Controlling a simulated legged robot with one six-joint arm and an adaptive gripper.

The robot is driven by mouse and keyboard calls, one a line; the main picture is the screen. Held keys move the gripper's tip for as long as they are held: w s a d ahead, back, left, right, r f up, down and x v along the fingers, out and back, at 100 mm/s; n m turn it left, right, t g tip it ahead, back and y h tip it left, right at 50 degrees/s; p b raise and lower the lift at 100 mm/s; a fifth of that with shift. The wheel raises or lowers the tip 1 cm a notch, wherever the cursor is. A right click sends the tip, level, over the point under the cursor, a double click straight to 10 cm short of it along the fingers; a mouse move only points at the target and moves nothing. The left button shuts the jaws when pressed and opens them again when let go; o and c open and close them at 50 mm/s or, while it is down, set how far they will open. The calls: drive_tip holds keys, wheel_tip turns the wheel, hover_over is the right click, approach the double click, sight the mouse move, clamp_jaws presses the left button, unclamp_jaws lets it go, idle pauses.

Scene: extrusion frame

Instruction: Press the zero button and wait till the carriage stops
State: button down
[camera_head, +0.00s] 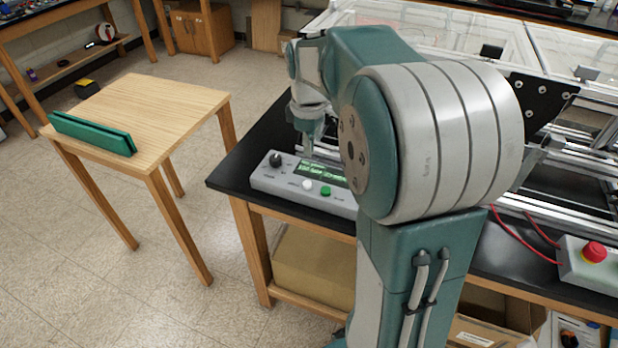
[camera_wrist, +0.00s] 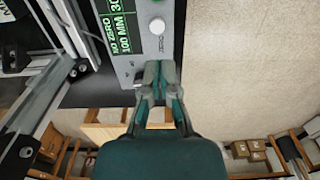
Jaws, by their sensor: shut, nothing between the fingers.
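The grey control box (camera_head: 292,186) sits on the black bench's front left corner. It has a black knob (camera_head: 276,159), a lit green display (camera_head: 320,172), a white button (camera_head: 307,184) and a green button (camera_head: 326,191). In the wrist view the white button (camera_wrist: 157,25) is just beyond my fingertips, and the display (camera_wrist: 118,30) reads "NO ZERO" and "100 MM". My gripper (camera_head: 306,152) is shut and empty over the box; its fingertips (camera_wrist: 160,66) appear apart from the white button. Button labels are too small to read surely. I cannot make out the carriage; my arm hides part of the frame.
The aluminium extrusion frame (camera_head: 585,185) fills the bench's right side. A grey box with a red stop button (camera_head: 594,252) sits at the front right, with red cables. A wooden table (camera_head: 150,110) with a green bar (camera_head: 92,132) stands left. Open floor lies between table and bench.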

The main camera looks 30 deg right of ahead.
sight(310, 184)
drive_tip(key=f, duration=0.6)
drive_tip(key=d+f, duration=0.1)
drive_tip(key=f, duration=0.2)
drive_tip(key=shift+f, duration=0.25)
drive_tip(key=shift+a+f, duration=0.15)
drive_tip(key=shift+a, duration=0.15)
drive_tip(key=shift+f, duration=0.1)
